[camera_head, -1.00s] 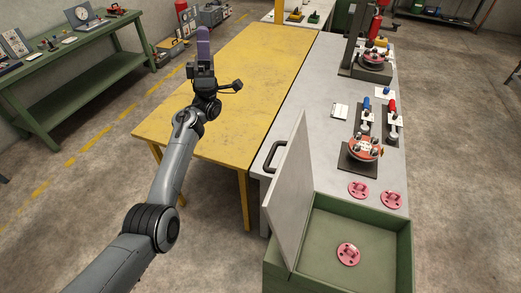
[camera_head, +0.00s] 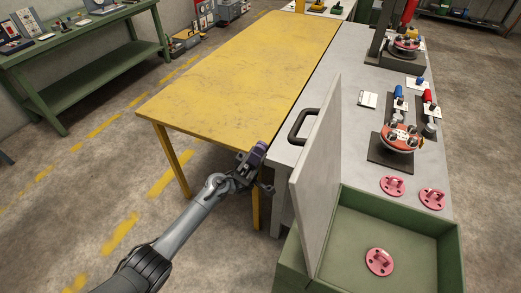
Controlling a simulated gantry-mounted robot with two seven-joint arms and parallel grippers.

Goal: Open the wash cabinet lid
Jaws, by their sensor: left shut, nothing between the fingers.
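The wash cabinet (camera_head: 457,262) is a green open box at the bottom right of the head view. Its grey lid (camera_head: 318,178) stands up steeply along the box's left side, with a dark handle (camera_head: 297,126) on the lid's left face. A pink flanged part (camera_head: 379,261) lies on the cabinet floor. My left gripper (camera_head: 258,153) is shut and empty, left of the lid and apart from it, by the near right corner of the yellow table. My right gripper is not in view.
The yellow table (camera_head: 235,70) stands left of the grey bench (camera_head: 345,125). On the bench are two pink flanged parts (camera_head: 393,186), a red spool on a fixture (camera_head: 401,138), clamps and a white card (camera_head: 368,99). A green workbench (camera_head: 90,55) stands far left.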

